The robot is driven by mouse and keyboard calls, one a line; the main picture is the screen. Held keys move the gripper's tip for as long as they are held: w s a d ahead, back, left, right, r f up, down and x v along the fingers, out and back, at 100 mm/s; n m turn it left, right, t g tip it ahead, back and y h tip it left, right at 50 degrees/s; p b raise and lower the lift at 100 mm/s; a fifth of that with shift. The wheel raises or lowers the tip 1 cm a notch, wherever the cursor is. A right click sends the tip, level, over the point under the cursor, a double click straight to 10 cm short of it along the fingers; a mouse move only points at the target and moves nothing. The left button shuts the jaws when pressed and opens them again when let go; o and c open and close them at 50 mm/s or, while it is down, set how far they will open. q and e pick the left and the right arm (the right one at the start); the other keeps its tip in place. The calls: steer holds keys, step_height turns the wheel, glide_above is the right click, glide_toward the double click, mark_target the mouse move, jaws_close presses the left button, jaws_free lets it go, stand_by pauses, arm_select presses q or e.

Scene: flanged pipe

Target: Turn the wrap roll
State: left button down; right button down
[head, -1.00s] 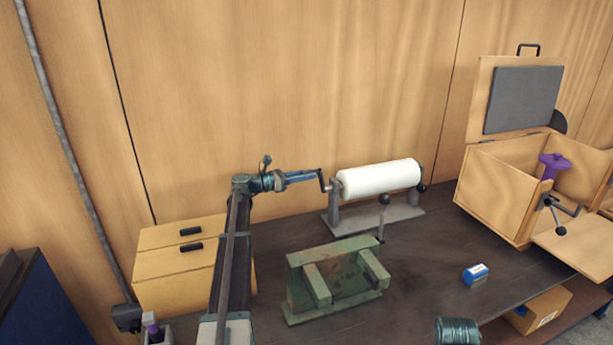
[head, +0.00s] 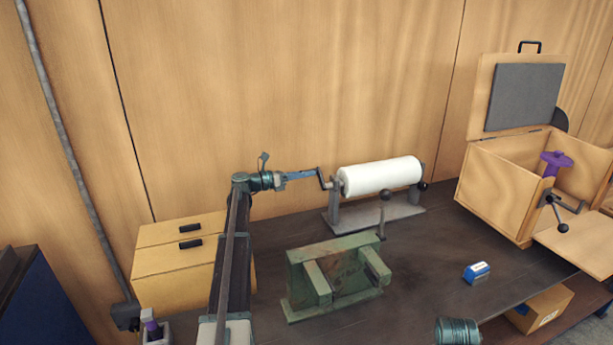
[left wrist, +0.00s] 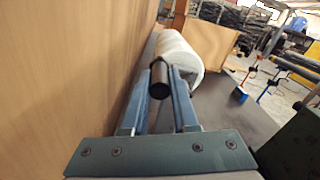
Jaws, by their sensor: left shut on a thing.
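The white wrap roll (head: 380,177) lies on a grey stand (head: 395,216) at the back of the bench, with a dark crank (head: 323,179) at its left end. My left gripper (head: 316,173) is at this crank and shut on its handle. In the left wrist view the dark round handle (left wrist: 159,78) sits between the two blue fingers, with the white roll (left wrist: 178,50) just beyond. The far end of the roll is hidden there. My right gripper is not in view.
A green vise-like block (head: 335,275) stands in front of the roll. A wooden drawer box (head: 180,265) is at left, an open wooden case (head: 500,190) at right. A small blue-and-white box (head: 477,272) lies on the bench. The wooden wall is close behind.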

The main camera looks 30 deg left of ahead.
arm_select(q)
steer(key=shift+w+a+f+n, duration=0.1)
steer(key=shift+a+f+n, duration=0.1)
steer(key=shift+n, duration=0.3)
steer(key=c, duration=0.7)
jaws_free()
steer(key=shift+v, duration=3.75)
